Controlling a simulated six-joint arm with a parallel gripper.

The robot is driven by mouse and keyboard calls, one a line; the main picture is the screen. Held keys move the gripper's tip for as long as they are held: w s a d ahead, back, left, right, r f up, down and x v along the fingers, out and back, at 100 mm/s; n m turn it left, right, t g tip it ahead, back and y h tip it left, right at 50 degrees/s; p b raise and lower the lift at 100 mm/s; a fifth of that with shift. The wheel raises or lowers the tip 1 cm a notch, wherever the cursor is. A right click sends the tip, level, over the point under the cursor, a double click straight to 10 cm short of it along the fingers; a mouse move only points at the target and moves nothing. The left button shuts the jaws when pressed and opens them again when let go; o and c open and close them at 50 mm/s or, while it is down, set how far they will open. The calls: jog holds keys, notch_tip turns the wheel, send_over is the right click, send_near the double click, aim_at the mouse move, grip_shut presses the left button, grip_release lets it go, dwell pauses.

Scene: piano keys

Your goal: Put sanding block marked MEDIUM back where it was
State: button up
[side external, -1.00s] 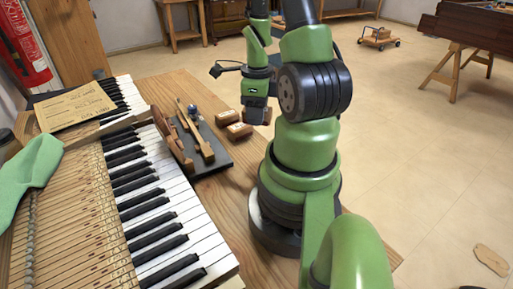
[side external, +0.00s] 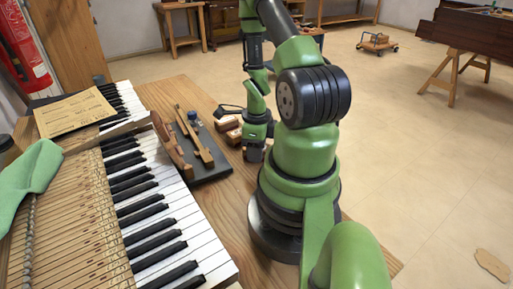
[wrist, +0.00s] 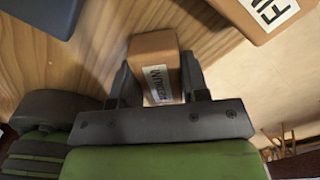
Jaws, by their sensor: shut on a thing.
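My gripper (wrist: 158,78) is shut on a brown block (wrist: 152,44), with one dark finger on each side. The block's white label is partly covered and seen at an angle; it seems to read MEDIUM. In the side view my gripper (side external: 253,152) points down, low over the wooden bench (side external: 212,203), right of the two other blocks. The held block cannot be made out there. Whether it touches the bench is unclear. A second block (wrist: 262,12), with a label starting "FI", lies at the upper right of the wrist view.
Two brown blocks (side external: 226,123) lie beside a dark mat (side external: 212,172) with wooden tools on it. The mat's dark corner also shows top left in the wrist view (wrist: 42,10). Piano keys (side external: 185,225) lie to the left. Bare bench lies in front of my gripper.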

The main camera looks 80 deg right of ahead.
jog(key=shift+f, duration=0.1)
jog(key=o, duration=0.9)
